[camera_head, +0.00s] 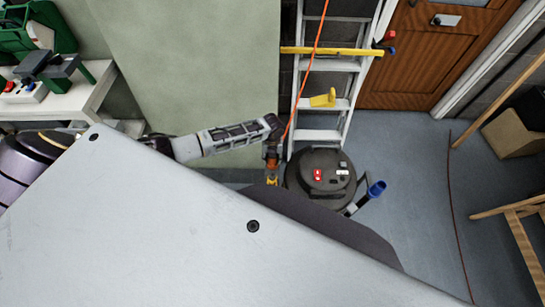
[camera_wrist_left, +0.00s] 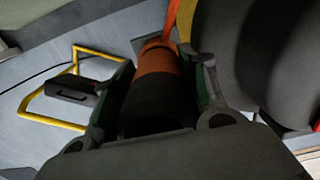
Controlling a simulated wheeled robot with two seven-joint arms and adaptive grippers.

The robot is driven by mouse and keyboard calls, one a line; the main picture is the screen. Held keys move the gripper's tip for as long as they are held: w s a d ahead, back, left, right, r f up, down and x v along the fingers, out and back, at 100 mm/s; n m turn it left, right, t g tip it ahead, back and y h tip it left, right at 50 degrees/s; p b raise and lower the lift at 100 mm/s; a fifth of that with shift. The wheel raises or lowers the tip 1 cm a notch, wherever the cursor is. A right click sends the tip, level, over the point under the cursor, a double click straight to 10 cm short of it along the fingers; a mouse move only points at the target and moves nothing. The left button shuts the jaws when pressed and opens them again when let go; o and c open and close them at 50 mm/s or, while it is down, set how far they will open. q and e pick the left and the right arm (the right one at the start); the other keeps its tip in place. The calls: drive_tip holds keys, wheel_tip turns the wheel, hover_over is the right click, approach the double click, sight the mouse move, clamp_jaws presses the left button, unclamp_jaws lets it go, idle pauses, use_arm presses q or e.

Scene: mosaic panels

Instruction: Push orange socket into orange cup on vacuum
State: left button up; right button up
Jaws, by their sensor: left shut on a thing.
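The orange socket (camera_head: 271,161) is in my left gripper (camera_head: 272,156), beside the left side of the dark round vacuum (camera_head: 318,160). In the left wrist view the socket (camera_wrist_left: 158,62) lies between the two fingers of the gripper (camera_wrist_left: 158,90), which are shut on it. Its near part is black, and an orange cord runs from its far end. The vacuum body (camera_wrist_left: 235,60) fills the right of that view, close to the gripper. I cannot make out the orange cup in either view. My right gripper is out of view.
A ladder (camera_head: 330,100) stands behind the vacuum, with the orange cord (camera_head: 309,65) hanging in front. A blue-ended hose (camera_head: 376,188) sticks out at the vacuum's right. A yellow frame (camera_wrist_left: 60,124) is on the floor. A wooden trestle (camera_head: 525,225) stands right; floor between is mostly clear.

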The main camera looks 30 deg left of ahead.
use_arm(q)
drive_tip(key=shift+f+b, duration=0.35)
drive_tip(key=shift+f, duration=0.2)
idle(0.4)
drive_tip(key=o, duration=1.4)
drive_tip(key=shift+r, duration=4.05)
